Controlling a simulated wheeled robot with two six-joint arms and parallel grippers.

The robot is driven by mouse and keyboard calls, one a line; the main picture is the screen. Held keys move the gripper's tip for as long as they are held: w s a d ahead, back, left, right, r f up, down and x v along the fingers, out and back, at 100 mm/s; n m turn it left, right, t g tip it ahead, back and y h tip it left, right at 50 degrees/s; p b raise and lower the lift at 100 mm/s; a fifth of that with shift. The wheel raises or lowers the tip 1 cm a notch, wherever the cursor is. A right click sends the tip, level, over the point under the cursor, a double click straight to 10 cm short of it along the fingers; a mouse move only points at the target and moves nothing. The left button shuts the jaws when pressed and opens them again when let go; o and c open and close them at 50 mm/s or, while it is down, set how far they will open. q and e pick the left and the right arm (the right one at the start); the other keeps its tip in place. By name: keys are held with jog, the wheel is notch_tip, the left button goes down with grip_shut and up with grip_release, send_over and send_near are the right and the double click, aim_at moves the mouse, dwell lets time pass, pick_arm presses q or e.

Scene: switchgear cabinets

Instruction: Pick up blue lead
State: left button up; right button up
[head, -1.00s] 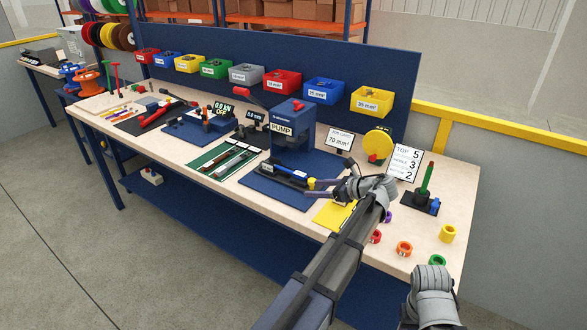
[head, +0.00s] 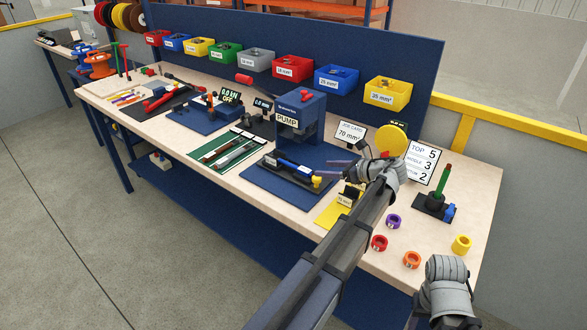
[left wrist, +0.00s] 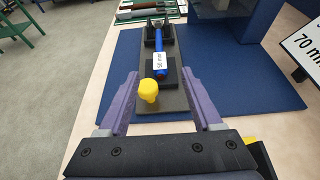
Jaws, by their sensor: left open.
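The blue lead (head: 291,165) lies in a dark holder (left wrist: 176,98) on a blue mat, left of my left gripper in the head view. My left gripper (head: 329,168) is open and empty. In the left wrist view its purple fingers (left wrist: 160,76) appear on either side of the yellow end, with gaps on both sides. Its height over the lead is hard to tell. My right gripper does not show, only part of that arm.
A job card (head: 350,134) is behind my left gripper. Coloured bins line the back panel (head: 250,40).

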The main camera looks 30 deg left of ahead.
aim_at(303, 169)
pick_arm(q)
jog(key=b+x, duration=0.1)
jog(key=x, duration=0.3)
jog(key=shift+a+f, duration=0.15)
jog(key=b+x, duration=0.2)
jog(key=x, duration=0.3)
jog(key=shift+f, duration=0.25)
jog(key=shift+r, duration=0.1)
grip_shut()
dwell(0.4)
